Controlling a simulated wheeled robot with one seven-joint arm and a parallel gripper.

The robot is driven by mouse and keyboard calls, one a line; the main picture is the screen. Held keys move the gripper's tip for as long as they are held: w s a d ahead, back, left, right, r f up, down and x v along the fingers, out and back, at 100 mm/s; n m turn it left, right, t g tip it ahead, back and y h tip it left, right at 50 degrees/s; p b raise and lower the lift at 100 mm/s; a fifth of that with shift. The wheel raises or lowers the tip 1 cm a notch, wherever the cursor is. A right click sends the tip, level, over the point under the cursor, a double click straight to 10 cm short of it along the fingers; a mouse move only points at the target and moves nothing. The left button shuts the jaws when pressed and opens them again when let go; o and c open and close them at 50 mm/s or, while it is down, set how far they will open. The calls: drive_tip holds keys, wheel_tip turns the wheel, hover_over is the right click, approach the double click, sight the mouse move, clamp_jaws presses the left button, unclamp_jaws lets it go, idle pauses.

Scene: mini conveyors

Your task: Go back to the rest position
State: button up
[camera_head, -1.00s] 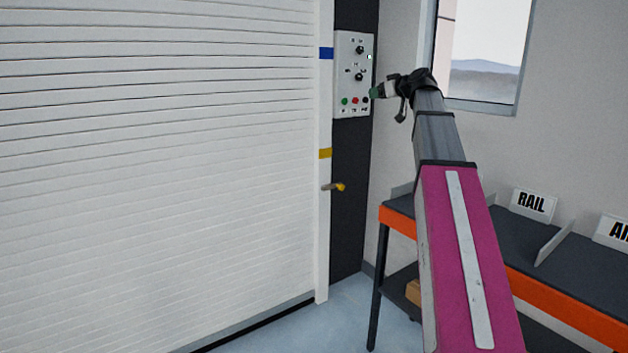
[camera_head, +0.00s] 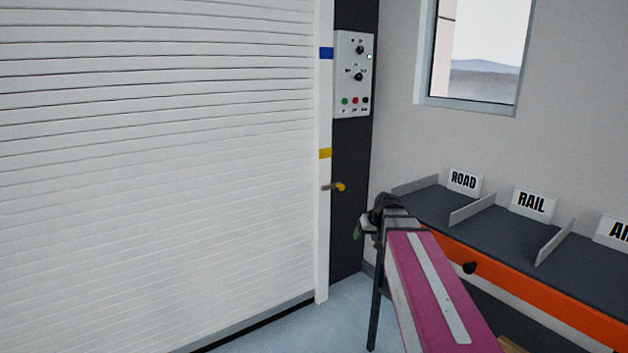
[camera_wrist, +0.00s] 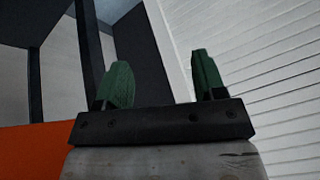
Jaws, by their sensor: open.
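My gripper (camera_head: 362,228) is in front of the dark post, low beside the left end of the orange-edged bench, with my magenta arm reaching up to it from the lower right. In the wrist view my gripper (camera_wrist: 158,85) shows two green fingers spread well apart with nothing between them. The control panel (camera_head: 354,75) with knobs and coloured buttons is on the dark post, above my gripper and apart from it.
A white roller shutter (camera_head: 160,180) fills the left. A yellow handle (camera_head: 334,187) sticks out beside it. The bench (camera_head: 540,275) at right has lanes signed ROAD (camera_head: 463,181), RAIL (camera_head: 530,203) and one cut off. A window (camera_head: 480,50) is above. Grey-blue floor (camera_head: 330,325) shows between.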

drive_tip(key=s+f+m+g+h, duration=0.2)
drive_tip(key=s+f+g+h, duration=0.1)
drive_tip(key=s+f, duration=1.4)
drive_tip(key=shift+s+d+g, duration=0.15)
drive_tip(key=shift+s+g, duration=0.3)
drive_tip(key=shift+g, duration=0.35)
